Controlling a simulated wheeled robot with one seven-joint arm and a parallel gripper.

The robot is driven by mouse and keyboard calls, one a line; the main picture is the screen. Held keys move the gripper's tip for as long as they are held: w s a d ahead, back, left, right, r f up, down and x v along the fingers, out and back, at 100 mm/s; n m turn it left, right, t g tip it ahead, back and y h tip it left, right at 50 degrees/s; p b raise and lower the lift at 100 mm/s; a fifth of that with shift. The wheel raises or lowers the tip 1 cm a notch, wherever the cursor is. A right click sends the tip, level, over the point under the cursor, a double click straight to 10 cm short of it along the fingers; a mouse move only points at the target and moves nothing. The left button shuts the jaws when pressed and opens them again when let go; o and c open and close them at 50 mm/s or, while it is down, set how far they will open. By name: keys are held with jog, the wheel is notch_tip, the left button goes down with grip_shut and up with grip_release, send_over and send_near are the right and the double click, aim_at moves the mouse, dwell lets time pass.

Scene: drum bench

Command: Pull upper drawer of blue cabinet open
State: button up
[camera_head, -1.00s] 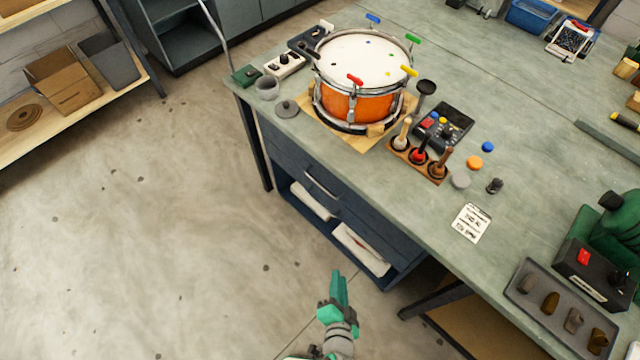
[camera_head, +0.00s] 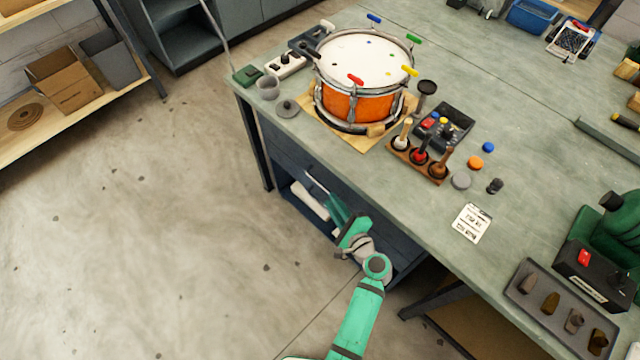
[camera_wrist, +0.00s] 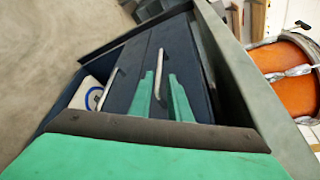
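The blue cabinet (camera_head: 284,158) hangs under the bench top, its front partly hidden by my arm in the head view. In the wrist view the upper drawer (camera_wrist: 186,58) is the dark panel nearest the bench edge and looks shut. Its silver bar handle (camera_wrist: 159,66) shows between my two green fingertips. A second bar handle (camera_wrist: 107,88) is on the panel to its left. My gripper (camera_head: 340,212) is at the cabinet front; in the wrist view my gripper (camera_wrist: 162,92) has its fingers apart, one on each side of the upper handle. Contact with the handle cannot be told.
White items (camera_head: 309,202) lie in the open space low in the cabinet. The bench top (camera_head: 540,215) overhangs above, with an orange drum (camera_head: 358,104) and a mallet rack (camera_head: 420,160) near its edge. The floor (camera_head: 180,240) in front is clear.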

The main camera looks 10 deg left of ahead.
aim_at(322, 187)
jog(key=x, duration=0.9)
jog(key=shift+w+a+f, duration=0.2)
jog(key=shift+w, duration=0.15)
grip_shut()
